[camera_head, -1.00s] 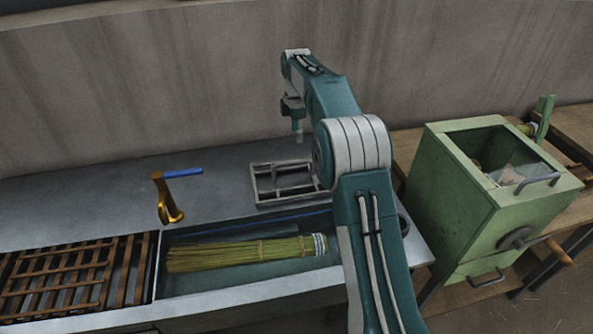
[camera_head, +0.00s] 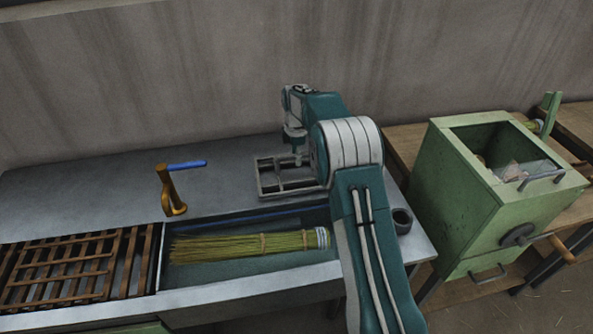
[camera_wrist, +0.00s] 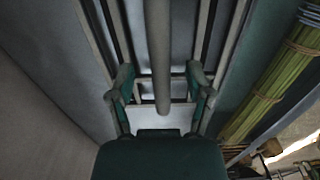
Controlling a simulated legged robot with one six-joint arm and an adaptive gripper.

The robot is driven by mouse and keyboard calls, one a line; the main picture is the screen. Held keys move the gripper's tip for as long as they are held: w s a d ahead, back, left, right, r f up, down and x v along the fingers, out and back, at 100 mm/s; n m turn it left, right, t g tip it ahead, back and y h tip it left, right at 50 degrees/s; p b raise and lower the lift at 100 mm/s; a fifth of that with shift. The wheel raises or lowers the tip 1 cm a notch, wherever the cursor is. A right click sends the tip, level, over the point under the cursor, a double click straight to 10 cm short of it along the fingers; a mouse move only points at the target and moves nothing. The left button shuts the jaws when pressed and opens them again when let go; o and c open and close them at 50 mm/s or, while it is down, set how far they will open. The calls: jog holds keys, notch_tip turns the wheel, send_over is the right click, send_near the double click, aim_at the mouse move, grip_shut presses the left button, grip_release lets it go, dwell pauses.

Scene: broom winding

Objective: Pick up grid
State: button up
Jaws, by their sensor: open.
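The grid, a small grey metal frame with crossbars (camera_head: 269,186), lies on the metal bench behind the recessed tray. My gripper (camera_head: 296,153) points down just over its far part. In the wrist view, my gripper (camera_wrist: 160,90) is open, with its fingers apart above the bars of the grid (camera_wrist: 106,32). I cannot tell whether the fingers touch the bars. A grey rod (camera_wrist: 158,45) shows between the fingers; what it belongs to is unclear. My arm hides the right end of the grid in the head view.
A straw broom bundle (camera_head: 245,246) lies in the recessed tray in front of the grid. A brass tool with a blue handle (camera_head: 186,165) stands left. A rusty grate (camera_head: 65,268) is far left, a dark cup (camera_head: 402,221) and green box (camera_head: 480,215) right.

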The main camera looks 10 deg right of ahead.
grip_shut()
jog(key=shift+r, duration=0.1)
